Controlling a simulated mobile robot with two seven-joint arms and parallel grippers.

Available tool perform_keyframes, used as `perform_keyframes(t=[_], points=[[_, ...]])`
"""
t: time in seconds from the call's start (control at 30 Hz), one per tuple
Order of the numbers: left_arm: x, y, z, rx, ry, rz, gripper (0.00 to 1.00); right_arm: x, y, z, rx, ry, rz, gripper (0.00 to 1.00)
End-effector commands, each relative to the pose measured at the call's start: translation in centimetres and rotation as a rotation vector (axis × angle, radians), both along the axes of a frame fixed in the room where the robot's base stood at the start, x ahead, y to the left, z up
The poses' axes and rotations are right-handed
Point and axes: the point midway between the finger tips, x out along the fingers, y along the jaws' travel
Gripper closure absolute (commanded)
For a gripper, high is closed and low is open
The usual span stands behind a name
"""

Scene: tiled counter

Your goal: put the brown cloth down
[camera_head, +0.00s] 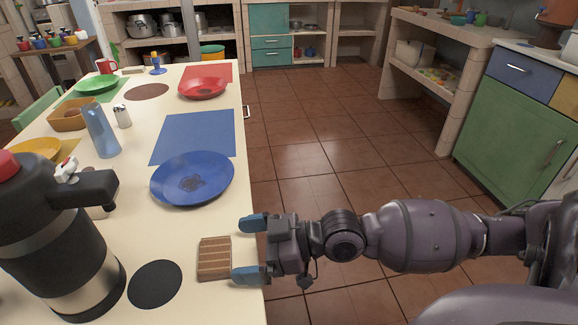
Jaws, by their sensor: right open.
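The brown cloth (214,259) is a small rectangle with lighter stripes. It lies flat on the cream table (195,230), near the table's right edge. My right gripper (246,249) reaches in from the right over that edge, with its two blue fingers spread apart. The cloth is just left of the fingertips, close to the lower one. I cannot tell whether that finger touches it. Nothing is held between the fingers. My left gripper is not in view.
A black round mat (155,284) lies left of the cloth, and a large dark flask (50,245) stands beyond it. A blue plate (193,178) sits above the cloth. A blue bottle (101,130) stands farther back. Tiled floor (330,150) is open on the right.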

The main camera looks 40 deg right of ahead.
Motion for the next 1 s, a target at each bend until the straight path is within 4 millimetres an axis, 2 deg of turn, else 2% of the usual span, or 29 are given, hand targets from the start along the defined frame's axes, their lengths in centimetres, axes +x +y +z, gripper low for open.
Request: perform_keyframes(t=[0.5,0.7,1.0], points=[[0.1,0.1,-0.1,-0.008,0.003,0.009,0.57,-4.0,-4.3,1.2,-0.005,0.001,0.001,0.0],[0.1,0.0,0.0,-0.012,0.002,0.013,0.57,-4.8,-5.1,1.4,-0.002,0.001,0.001,0.0],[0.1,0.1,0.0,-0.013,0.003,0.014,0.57,-5.0,-5.3,1.5,0.001,0.001,0.001,0.0]])
